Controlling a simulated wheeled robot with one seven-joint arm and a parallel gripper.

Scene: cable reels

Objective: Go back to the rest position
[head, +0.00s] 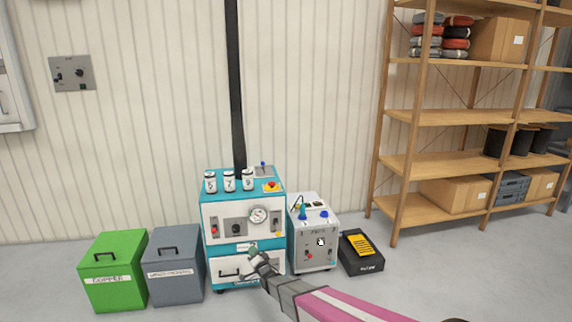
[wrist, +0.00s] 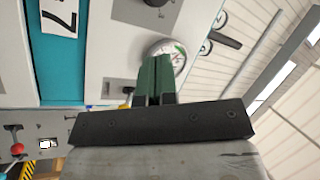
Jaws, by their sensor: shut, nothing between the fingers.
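My gripper (head: 256,258) is in front of the lower part of the teal and white machine (head: 223,213) in the head view. Its dark green fingers (wrist: 155,78) are together in the wrist view, with nothing between them. My pink and grey arm reaches in from the bottom right. The machine carries a round gauge (head: 258,214), which shows behind the fingers in the wrist view (wrist: 166,49). The gripper hides part of the machine's lower drawer front (head: 228,271). I cannot tell whether the fingers touch the machine.
A grey box unit (head: 313,237) and a black pedal with a yellow top (head: 361,251) stand to the machine's right. A green bin (head: 113,268) and a grey bin (head: 174,262) stand to its left. A wooden shelf (head: 427,116) is at the right. Floor at far left looks clear.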

